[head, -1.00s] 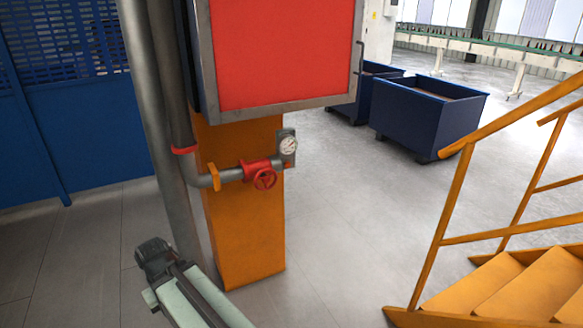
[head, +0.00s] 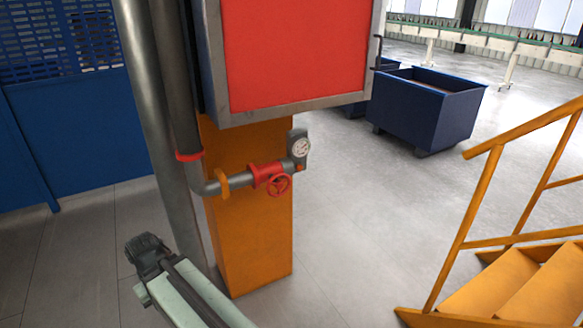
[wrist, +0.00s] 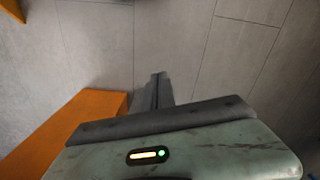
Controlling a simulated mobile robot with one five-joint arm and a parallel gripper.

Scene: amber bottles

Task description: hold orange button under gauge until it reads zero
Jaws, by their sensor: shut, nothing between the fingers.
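The gauge (head: 302,148) has a round white dial on a grey plate at the end of a pipe, in front of the orange post (head: 250,215). Its reading is too small to make out. Just below the dial a tiny orange spot shows, the orange button (head: 299,167). My gripper (wrist: 158,77) shows in the wrist view with its dark fingers together and empty, over bare floor. Neither gauge nor button shows in the wrist view. In the head view my arm is at the lower left, well apart from the gauge.
A red valve wheel (head: 279,185) sits just left of and below the gauge on the pipe (head: 235,181). A red-fronted cabinet (head: 295,50) overhangs the post. Yellow stairs with a railing (head: 465,225) stand at the right. Blue bins (head: 425,108) are behind. The floor between is clear.

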